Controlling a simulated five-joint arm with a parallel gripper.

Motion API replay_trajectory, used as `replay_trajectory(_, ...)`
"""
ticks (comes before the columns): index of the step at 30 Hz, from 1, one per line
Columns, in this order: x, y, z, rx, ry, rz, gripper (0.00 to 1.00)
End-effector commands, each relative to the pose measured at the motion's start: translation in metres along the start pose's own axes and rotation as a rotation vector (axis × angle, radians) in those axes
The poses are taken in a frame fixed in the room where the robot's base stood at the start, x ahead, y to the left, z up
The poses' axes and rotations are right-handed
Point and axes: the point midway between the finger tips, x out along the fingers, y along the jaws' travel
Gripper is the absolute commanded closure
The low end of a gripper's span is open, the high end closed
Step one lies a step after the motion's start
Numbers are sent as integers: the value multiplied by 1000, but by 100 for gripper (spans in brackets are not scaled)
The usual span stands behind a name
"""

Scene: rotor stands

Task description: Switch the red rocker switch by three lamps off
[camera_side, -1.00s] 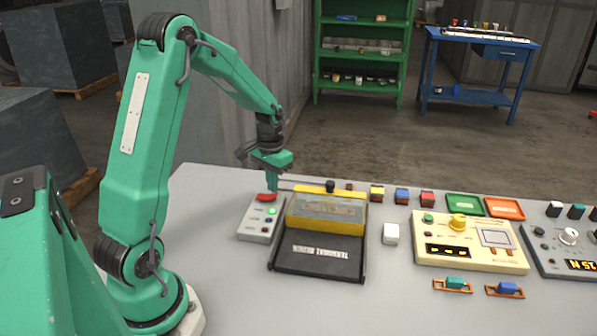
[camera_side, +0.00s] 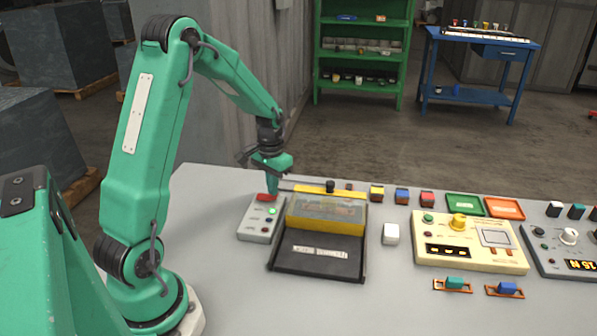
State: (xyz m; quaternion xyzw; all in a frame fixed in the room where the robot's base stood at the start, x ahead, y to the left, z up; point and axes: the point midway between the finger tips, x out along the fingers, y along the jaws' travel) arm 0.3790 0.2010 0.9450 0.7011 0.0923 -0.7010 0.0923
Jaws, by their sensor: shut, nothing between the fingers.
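The red rocker switch (camera_side: 264,197) sits at the far end of a small grey box (camera_side: 256,229). My gripper (camera_side: 272,192) is shut and points down at the rocker's right end. Its tip is touching or very close to the rocker and hides part of it. The rocker's exact tilt is too small to read.
A black tray with a yellow, clear-lidded housing (camera_side: 326,212) stands close to the right of the box. Further right are a white block (camera_side: 390,234) and a cream control panel (camera_side: 469,259). The table is clear in front of the box.

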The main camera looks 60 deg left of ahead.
Motion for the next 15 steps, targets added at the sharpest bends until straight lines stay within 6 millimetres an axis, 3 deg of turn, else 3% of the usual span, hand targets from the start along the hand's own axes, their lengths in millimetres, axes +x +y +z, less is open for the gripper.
replay_trajectory(15,6,0,0,0,-1,0,100)
